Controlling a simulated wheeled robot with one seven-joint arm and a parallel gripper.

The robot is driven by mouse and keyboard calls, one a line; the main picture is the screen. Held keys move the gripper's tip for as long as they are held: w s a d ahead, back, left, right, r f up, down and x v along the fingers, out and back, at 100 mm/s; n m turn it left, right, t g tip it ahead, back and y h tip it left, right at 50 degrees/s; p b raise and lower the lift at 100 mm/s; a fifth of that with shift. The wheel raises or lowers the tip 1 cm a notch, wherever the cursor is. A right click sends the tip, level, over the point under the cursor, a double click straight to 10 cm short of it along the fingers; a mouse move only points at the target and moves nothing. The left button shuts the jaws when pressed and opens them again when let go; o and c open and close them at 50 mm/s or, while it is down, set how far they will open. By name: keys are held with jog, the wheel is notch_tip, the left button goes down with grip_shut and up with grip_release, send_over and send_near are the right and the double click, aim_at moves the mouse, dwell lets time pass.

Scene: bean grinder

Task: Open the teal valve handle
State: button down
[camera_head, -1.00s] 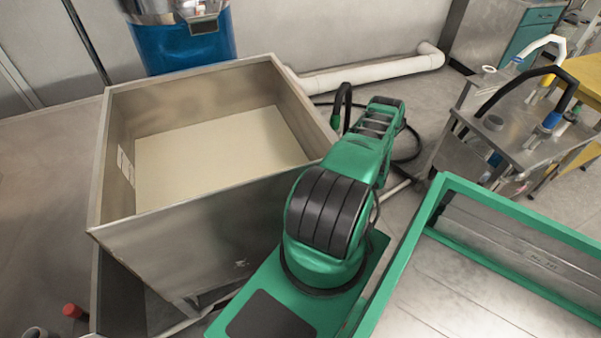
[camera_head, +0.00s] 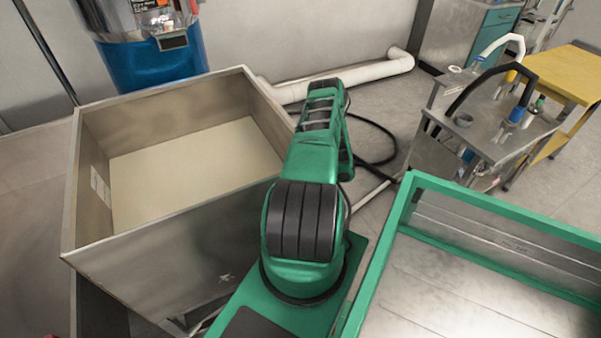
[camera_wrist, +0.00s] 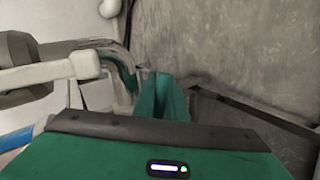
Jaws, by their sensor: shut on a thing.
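In the wrist view, the teal valve handle (camera_wrist: 122,68) shows as a narrow curved strip beside grey pipework, left of centre. My gripper (camera_wrist: 162,88) has its teal fingers close together right beside the handle. It is shut on the handle; the exact place of contact is largely hidden by the fingers. In the head view, my green arm reaches forward past the right side of the steel bin, and its gripper and the handle are hidden.
A large open steel bin (camera_head: 150,240) with a pale floor stands left of my arm. A blue machine (camera_head: 155,62) is behind it. White pipe (camera_head: 345,78) runs along the wall. A steel cart (camera_head: 500,140) and yellow table (camera_head: 570,75) stand right. In the wrist view, a grey wall (camera_wrist: 250,55) is close at right.

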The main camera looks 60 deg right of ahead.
jog(key=shift+w+a, duration=0.1)
dwell(0.4)
jog(key=c, duration=1.8)
grip_release()
jog(key=shift+r, duration=0.1)
